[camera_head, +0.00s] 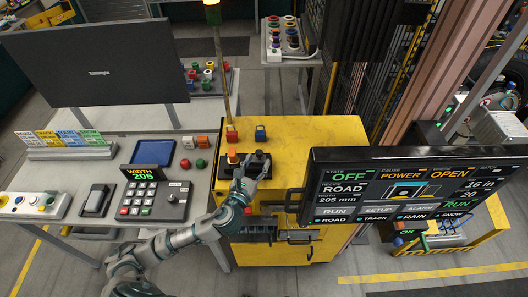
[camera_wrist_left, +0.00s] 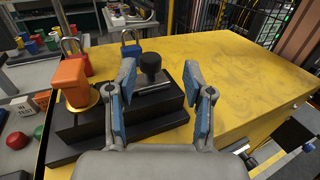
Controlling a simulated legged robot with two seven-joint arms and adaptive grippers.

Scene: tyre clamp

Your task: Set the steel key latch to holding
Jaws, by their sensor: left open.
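A black control box (camera_wrist_left: 75,135) sits on the yellow cabinet (camera_head: 325,135). On it are an orange knob over a brass disc (camera_wrist_left: 85,107) and a black upright knob (camera_wrist_left: 150,66) with a steel bar (camera_wrist_left: 155,88) at its foot. No label shows, so I cannot tell for sure which part is the steel key latch; the steel-barred one fits best. My left gripper (camera_head: 251,176) is open over the box's front. In the left wrist view its fingers (camera_wrist_left: 162,85) stand apart, with the black knob beyond and between them; contact is not visible. My right gripper is not in view.
A display screen (camera_head: 400,187) hangs close on the right. A keypad panel (camera_head: 150,200) lies on the left table. The cabinet top right of the box is clear.

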